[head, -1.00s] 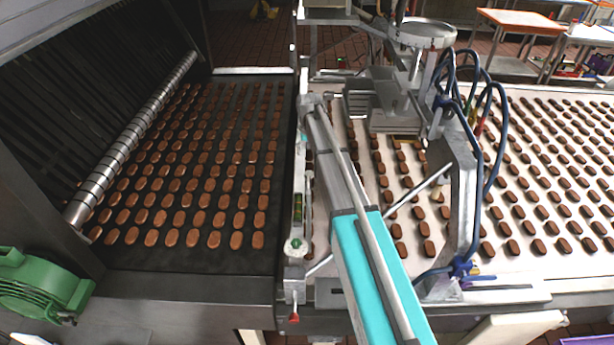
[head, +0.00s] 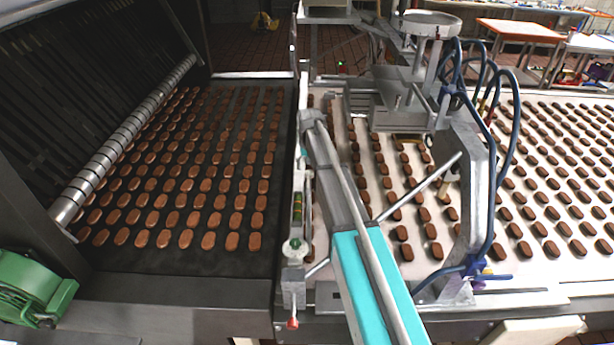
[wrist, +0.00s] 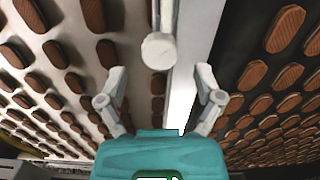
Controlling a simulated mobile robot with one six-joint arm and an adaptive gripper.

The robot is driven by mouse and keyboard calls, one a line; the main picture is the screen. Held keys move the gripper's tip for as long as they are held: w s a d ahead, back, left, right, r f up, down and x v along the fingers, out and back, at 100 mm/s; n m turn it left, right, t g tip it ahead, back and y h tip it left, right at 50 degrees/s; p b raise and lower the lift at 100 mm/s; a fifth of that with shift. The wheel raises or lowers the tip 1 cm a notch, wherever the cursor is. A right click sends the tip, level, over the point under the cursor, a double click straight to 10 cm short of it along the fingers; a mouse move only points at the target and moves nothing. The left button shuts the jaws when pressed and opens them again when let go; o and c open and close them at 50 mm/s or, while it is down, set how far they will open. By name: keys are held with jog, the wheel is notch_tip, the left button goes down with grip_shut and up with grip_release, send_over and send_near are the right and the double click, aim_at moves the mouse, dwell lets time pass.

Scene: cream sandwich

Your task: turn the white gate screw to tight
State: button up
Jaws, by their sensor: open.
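A pale, round-ended screw head (wrist: 158,50) on a short stem shows at the top middle of the wrist view. It lies ahead of my gripper (wrist: 160,85), whose two pale fingers stand apart on either side, with nothing held between them. The fingertips look clear of the screw head.
A dark belt (head: 150,256) with rows of brown biscuits lies left, a pale belt (head: 345,195) with more right. A metal depositor frame (head: 470,180) with blue hoses (head: 513,150) stands close right of my arm. A green motor (head: 32,290) is at lower left.

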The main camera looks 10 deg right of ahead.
jog(key=shift+f+b, duration=0.8)
jog(key=shift+f, duration=0.3)
